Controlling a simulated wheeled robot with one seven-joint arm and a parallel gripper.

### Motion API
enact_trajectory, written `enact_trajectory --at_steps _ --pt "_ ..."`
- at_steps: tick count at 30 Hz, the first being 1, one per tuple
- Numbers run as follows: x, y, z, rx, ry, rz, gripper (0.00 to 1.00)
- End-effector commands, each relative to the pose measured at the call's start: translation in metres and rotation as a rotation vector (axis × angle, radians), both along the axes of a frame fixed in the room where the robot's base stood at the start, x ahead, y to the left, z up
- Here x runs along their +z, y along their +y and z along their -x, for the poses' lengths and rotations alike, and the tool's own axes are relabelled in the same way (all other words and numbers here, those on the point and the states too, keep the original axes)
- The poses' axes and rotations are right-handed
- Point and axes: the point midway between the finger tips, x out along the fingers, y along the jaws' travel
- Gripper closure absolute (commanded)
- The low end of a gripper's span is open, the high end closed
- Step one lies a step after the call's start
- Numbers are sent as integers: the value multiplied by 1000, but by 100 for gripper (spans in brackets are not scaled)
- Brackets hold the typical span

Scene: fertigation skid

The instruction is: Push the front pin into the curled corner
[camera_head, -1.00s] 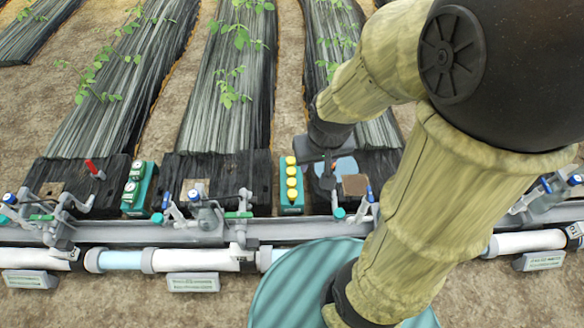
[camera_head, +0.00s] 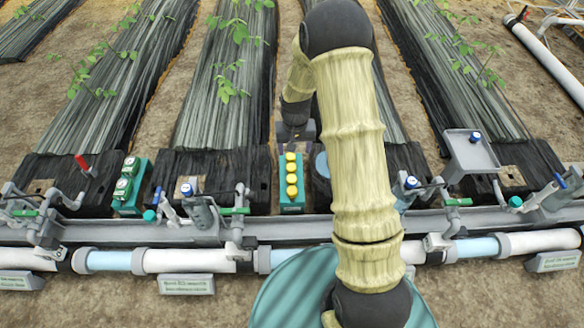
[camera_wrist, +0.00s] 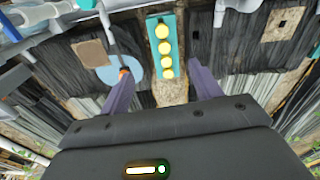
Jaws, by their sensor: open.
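A teal holder (camera_head: 291,206) with a row of yellow round heads (camera_head: 291,180), possibly the pins, stands between two black film beds. In the wrist view these heads (camera_wrist: 165,48) lie ahead, between the fingers. My gripper (camera_wrist: 158,69) is open, with nothing between its fingertips. In the head view it hangs just beyond the holder, partly hidden by my arm. Black film (camera_head: 215,163) covers the bed ends; I cannot make out which corner is curled. A small orange-red tip (camera_wrist: 123,71) shows at the left finger; I cannot tell what it belongs to.
A light blue disc (camera_wrist: 110,78) and a brown square (camera_wrist: 90,53) lie on the film left of the fingers. A grey rail (camera_head: 120,228) with valves runs along the front. A teal gauge box (camera_head: 129,187), red-topped post (camera_head: 82,163) and grey tray (camera_head: 470,152) stand nearby.

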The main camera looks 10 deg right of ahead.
Motion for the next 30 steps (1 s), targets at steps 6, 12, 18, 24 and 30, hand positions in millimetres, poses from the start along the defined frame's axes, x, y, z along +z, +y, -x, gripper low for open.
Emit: enact_trajectory --at_steps 6,12,18,24,30 --pt "-95 0 -27 -43 46 -7 36" --pt "-128 0 -34 -63 59 -10 36" --pt "-128 0 -34 -65 60 -10 36" --pt "-131 0 -34 -64 61 -9 36" --pt "-150 0 -34 -64 61 -9 36"
